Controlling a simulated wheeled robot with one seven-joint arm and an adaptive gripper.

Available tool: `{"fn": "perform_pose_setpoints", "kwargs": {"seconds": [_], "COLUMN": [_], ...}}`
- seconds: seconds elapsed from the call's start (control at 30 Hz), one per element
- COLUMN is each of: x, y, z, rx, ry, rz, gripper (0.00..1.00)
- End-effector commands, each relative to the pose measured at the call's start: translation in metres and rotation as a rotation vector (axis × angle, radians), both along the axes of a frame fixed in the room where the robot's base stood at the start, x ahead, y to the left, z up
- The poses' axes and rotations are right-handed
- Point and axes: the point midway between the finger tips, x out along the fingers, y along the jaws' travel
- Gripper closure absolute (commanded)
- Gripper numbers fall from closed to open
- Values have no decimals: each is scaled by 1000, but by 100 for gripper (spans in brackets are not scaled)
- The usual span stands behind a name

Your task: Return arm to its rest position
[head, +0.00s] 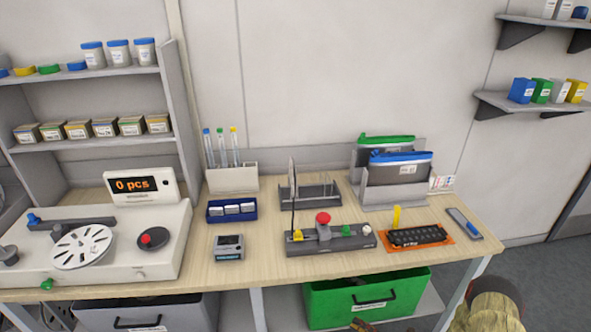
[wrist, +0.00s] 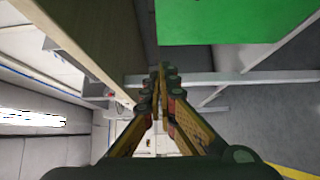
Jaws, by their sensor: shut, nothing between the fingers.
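My gripper (wrist: 160,76) shows in the wrist view with its fingertips together and nothing between them. It is off to the side of the wooden workbench (wrist: 84,38), whose edge runs along the left of that view. A rounded brown and olive part, which looks like part of my arm, is at the bottom right of the head view, in front of the bench's right end.
The workbench (head: 268,275) carries a counting machine (head: 150,225), a button panel (head: 330,238) and an orange tray (head: 416,237). A green bin (head: 365,300) sits on the shelf below; it also shows in the wrist view (wrist: 235,20). Open floor (head: 545,290) lies right.

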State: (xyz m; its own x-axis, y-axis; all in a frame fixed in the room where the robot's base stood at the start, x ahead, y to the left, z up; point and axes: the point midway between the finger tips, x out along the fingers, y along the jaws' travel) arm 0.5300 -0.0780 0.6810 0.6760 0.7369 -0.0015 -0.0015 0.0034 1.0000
Motion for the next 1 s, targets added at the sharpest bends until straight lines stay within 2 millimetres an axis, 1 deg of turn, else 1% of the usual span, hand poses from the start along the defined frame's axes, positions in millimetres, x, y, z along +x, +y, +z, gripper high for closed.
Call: {"fn": "perform_pose_setpoints", "kwargs": {"seconds": [0.13, 0.2, 0.27, 0.3, 0.37, 0.4, 0.47, 0.6, 0.77, 0.87, 1.0], "x": [-1, -7, -21, -33, -51, -63, -78, -108, -133, -147, -166], "y": [1, 6, 17, 26, 39, 46, 53, 62, 64, 62, 54], "z": [-4, -11, -17, -22, -26, -27, -23, -1, 30, 54, 92], "rx": [-76, -145, -203, -239, -289, -323, -379, -518, -653, -741, -858], "ry": [-59, -105, -142, -168, -211, -243, -305, -488, -709, -868, -1119], "rz": [3, 35, 86, 127, 192, 238, 310, 502, 715, 866, 1100], "gripper": [100, 100, 100, 100, 100, 100, 100, 100, 100, 100, 100]}}
